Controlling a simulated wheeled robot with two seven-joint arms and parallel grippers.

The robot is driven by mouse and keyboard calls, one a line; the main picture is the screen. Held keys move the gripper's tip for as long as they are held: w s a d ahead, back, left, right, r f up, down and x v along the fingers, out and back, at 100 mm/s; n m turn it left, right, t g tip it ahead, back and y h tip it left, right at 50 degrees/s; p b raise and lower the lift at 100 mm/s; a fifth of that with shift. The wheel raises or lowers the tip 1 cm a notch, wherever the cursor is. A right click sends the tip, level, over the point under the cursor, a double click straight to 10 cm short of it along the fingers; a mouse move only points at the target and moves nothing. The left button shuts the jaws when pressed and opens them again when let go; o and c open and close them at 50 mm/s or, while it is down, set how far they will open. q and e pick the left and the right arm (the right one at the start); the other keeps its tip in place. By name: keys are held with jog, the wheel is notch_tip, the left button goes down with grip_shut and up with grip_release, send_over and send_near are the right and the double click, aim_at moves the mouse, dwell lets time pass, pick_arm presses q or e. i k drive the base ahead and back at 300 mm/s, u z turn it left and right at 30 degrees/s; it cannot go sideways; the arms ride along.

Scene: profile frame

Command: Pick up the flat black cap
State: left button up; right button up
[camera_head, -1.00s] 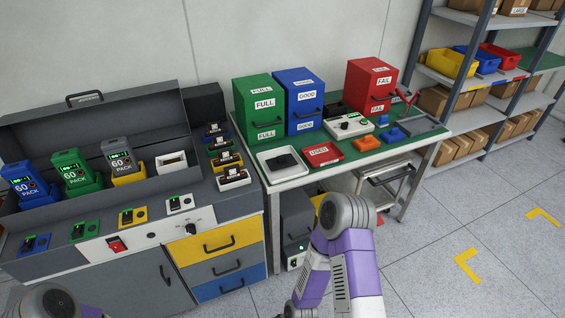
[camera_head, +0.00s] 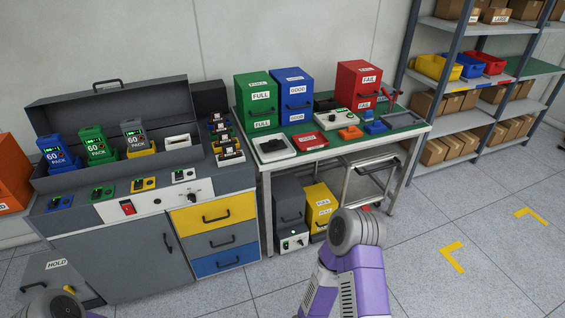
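A flat black piece (camera_head: 272,145), which looks like the black cap, lies in a white tray (camera_head: 287,153) at the front left of the green-topped table (camera_head: 385,138). It is small, so its exact shape is hard to tell. My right arm shows at the bottom middle, well in front of the table, and a bit of my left arm shows at the bottom left. Neither gripper is in view.
A red flat box (camera_head: 309,141) lies beside the tray. Green (camera_head: 259,98), blue (camera_head: 293,95) and red (camera_head: 359,85) cabinets stand behind. A grey workbench (camera_head: 115,262) with battery packs is at left. Open floor (camera_head: 480,210) lies to the right.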

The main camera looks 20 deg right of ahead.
aim_at(275, 144)
jog(key=u, duration=0.3)
jog(key=k, duration=0.3)
jog(key=z, duration=1.5)
jog(key=i, duration=2.25)
jog(key=u, duration=1.1)
